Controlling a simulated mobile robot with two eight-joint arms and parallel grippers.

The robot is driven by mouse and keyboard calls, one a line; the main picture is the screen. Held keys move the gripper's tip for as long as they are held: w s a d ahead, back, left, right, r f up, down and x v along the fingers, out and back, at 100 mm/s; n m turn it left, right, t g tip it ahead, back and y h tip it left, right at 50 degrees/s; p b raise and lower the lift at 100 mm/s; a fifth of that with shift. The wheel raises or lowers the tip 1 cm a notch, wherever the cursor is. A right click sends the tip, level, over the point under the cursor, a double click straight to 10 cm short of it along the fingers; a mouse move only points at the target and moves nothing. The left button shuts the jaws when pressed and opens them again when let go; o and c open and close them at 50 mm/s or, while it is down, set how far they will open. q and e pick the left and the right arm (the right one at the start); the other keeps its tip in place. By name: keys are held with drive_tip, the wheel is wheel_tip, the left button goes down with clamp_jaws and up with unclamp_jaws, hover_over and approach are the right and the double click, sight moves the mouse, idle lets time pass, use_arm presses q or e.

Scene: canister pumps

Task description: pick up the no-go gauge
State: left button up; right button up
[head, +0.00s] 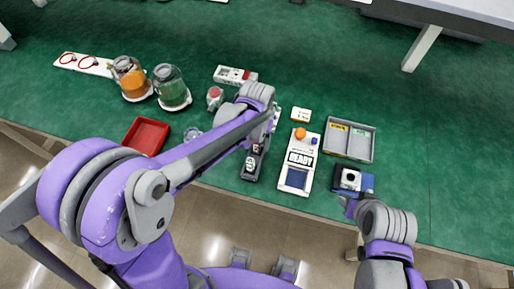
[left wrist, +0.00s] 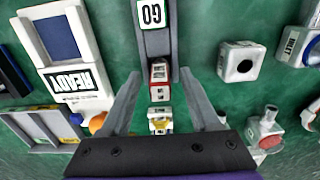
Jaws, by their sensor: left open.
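A dark holder (head: 252,165) with a GO label lies on the green bench, left of the READY device; it also shows in the left wrist view (left wrist: 156,40). A small red and white block (left wrist: 159,74), which looks like the no-go gauge, sits at the holder's end. A white and yellow block (left wrist: 160,120) lies in line with it, nearer my palm. My left gripper (left wrist: 159,75) is open, its fingers on either side of the red and white block, with gaps visible. My right gripper (head: 348,206) shows only partly, beside a blue block.
The READY device (head: 296,178) stands right of the holder, with a grey two-part tray (head: 372,147) beyond. A dark box on a blue base (head: 350,179) is near the right arm. A red tray (head: 147,134) and two jars (head: 131,78) (head: 171,88) stand left.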

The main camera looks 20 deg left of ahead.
use_arm(q)
drive_tip(key=shift+f, duration=0.25)
clamp_jaws()
drive_tip(key=shift+r, duration=0.15)
